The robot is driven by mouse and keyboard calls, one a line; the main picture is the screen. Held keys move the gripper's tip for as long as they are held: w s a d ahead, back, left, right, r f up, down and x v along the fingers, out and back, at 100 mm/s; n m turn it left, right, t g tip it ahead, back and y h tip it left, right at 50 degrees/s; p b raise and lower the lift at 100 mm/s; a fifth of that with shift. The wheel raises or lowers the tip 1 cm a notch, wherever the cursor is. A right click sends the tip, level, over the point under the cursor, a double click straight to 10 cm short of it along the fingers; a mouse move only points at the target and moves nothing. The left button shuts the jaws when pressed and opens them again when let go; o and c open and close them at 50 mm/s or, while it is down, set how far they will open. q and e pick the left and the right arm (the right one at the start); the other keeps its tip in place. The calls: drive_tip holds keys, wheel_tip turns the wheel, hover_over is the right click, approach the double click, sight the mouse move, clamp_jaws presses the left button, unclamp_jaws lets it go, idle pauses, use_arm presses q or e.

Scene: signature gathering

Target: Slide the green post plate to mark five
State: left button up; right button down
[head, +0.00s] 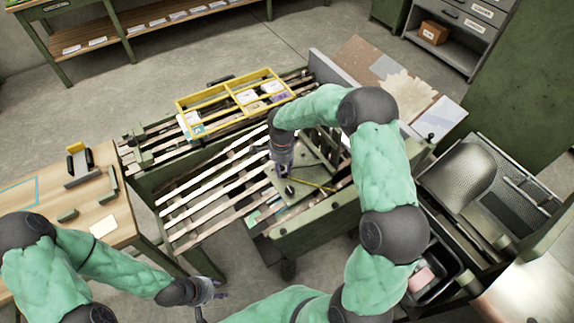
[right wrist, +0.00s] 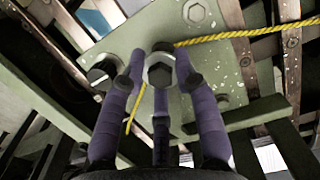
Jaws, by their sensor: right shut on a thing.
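The green post plate (head: 312,172) lies on the slatted frame in the middle of the head view, with a yellow cord across it. In the right wrist view the plate (right wrist: 150,35) shows bolt heads and worn green paint. My right gripper (head: 283,178) comes down onto the plate. In the right wrist view its purple fingers (right wrist: 160,68) are closed around a post with a hex top (right wrist: 160,72). My left gripper (head: 215,290) hangs free at the lower middle, away from the plate; its finger opening is too small to judge. No mark numbers are readable.
A yellow divided tray (head: 240,98) with small items sits at the frame's far side. A wooden table (head: 125,215) stands at the left. A wire basket (head: 512,205) and black bin (head: 437,270) are at the right. Slats left of the plate look clear.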

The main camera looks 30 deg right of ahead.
drive_tip(key=shift+w+r, duration=0.1)
drive_tip(key=shift+w, duration=0.1)
drive_tip(key=c, duration=1)
unclamp_jaws()
wheel_tip(320, 180, up, 12)
